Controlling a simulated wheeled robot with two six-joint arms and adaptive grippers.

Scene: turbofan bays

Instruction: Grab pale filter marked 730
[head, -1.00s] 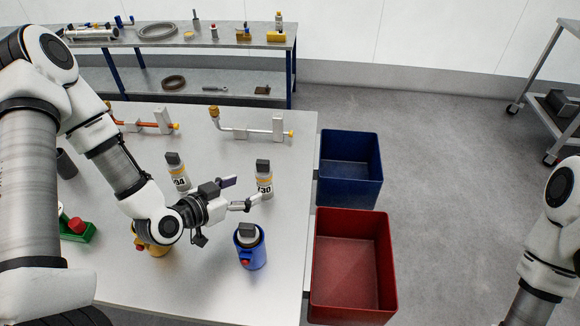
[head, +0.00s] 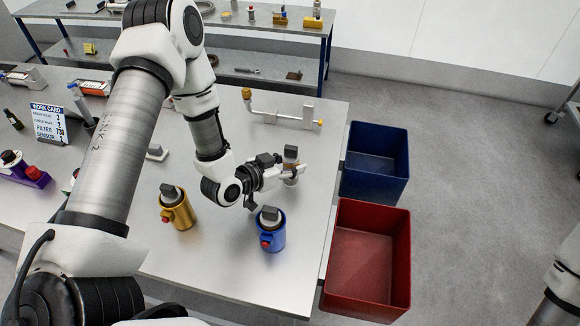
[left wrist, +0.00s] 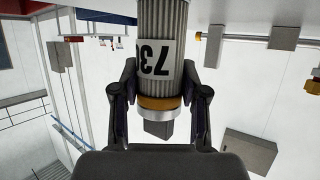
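In the left wrist view the filter (left wrist: 160,50) appears inverted, with a ribbed pale body, a white label reading 730, an orange band and a dark cap. The fingers of my left gripper (left wrist: 160,88) lie along both sides of it, seemingly in contact, so it looks shut on the filter. My right gripper is out of view.
A blue holder (head: 271,238) and a yellow holder (head: 181,211), each with a grey-topped item, stand near the arm. Blue (head: 376,175) and red (head: 368,262) bins adjoin the right table edge. A pipe fitting (head: 280,117) lies behind. A work card (head: 48,122) stands left.

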